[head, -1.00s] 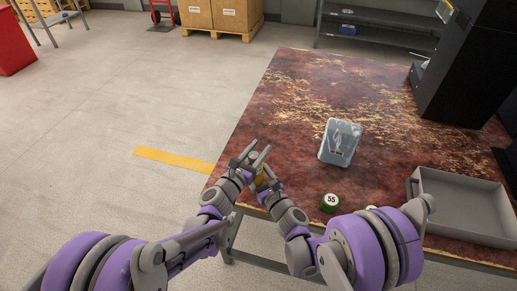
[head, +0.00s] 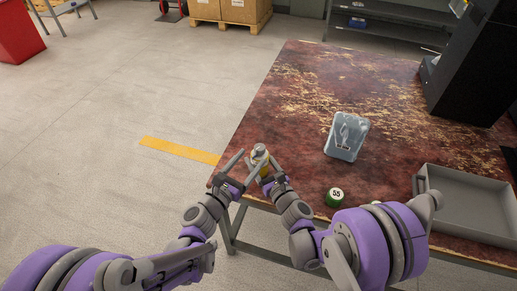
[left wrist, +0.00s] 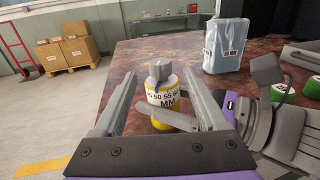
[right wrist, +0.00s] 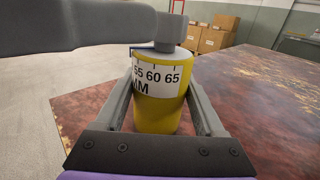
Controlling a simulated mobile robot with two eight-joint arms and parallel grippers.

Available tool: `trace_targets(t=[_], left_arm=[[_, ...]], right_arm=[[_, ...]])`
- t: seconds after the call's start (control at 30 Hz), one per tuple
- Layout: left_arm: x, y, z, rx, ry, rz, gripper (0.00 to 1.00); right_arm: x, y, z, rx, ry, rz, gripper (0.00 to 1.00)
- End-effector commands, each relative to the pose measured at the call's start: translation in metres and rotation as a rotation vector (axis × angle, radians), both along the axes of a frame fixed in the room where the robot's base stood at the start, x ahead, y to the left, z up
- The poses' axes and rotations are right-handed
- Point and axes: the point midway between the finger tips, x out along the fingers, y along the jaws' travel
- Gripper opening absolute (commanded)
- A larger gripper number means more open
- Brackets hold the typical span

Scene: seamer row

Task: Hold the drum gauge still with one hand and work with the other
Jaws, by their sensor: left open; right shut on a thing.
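The drum gauge is a yellow cylinder with a white number band and a grey knob on top. In the right wrist view the drum gauge (right wrist: 160,105) stands between the fingers of my right gripper (right wrist: 160,118), which is shut on it. In the head view the gauge (head: 264,168) is at the table's near left corner, partly hidden by fingers. My left gripper (head: 246,161) is open beside it. In the left wrist view the grey knob (left wrist: 160,71) and band show beyond and between the open left fingers (left wrist: 166,104). I cannot tell whether they touch it.
A clear bag (head: 347,136) stands mid-table on the worn red-brown table (head: 290,100). A green cylinder marked 55 (head: 334,197) is near the front edge. A grey tray (head: 470,204) lies at right, with a dark machine (head: 475,70) behind. The table's left half is mostly clear.

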Motion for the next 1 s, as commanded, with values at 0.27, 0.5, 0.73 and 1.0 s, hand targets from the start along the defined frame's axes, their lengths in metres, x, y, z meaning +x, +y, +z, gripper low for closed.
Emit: trace_targets(t=[0.27, 0.5, 0.73, 1.0], left_arm=[[-0.024, 0.014, 0.000, 0.001, -0.001, -0.001, 0.74], [-0.025, 0.015, 0.000, 0.000, 0.000, -0.002, 0.74], [-0.025, 0.015, 0.000, 0.001, -0.001, -0.001, 0.74], [-0.025, 0.015, 0.000, 0.001, -0.001, -0.001, 0.74]], right_arm=[[0.000, 0.000, 0.000, 0.000, 0.000, 0.000, 0.07], [0.000, 0.000, 0.000, 0.000, 0.000, 0.001, 0.07], [0.000, 0.000, 0.000, 0.000, 0.000, 0.001, 0.87], [0.000, 0.000, 0.000, 0.000, 0.000, 0.000, 1.00]])
